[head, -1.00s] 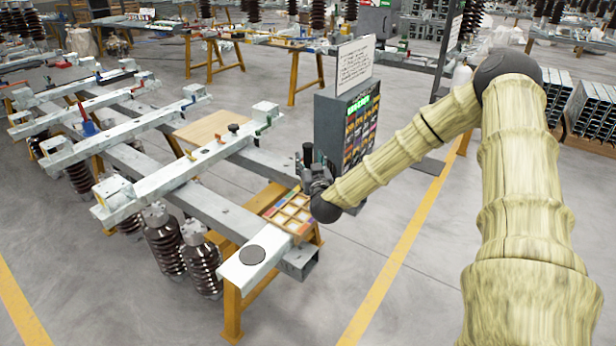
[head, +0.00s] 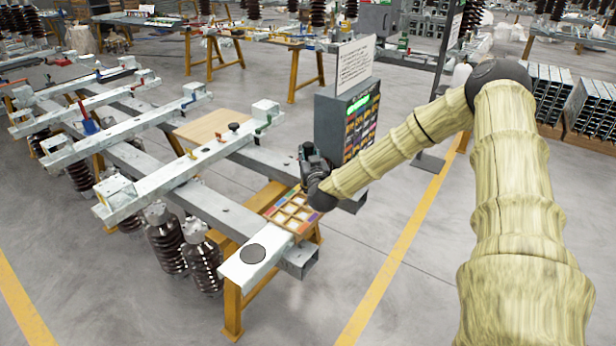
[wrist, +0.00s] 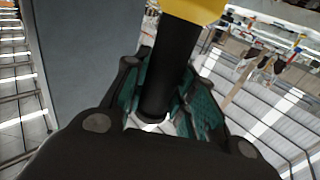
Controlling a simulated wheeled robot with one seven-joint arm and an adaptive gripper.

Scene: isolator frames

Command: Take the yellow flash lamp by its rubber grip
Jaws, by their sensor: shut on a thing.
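The yellow flash lamp (wrist: 193,10) shows at the top of the wrist view, where only part of its yellow head is in the picture. Its black rubber grip (wrist: 172,65) runs down between the fingers of my gripper (wrist: 165,100). The fingers, with teal inner pads, are closed on the grip from both sides. In the head view my gripper (head: 308,155) is small and dark, beside the grey cabinet. The lamp cannot be made out there.
A grey cabinet (head: 337,125) with coloured bins and a white sign (head: 355,62) stands just behind my gripper. A sectioned tray (head: 292,213) lies on the steel beam below.

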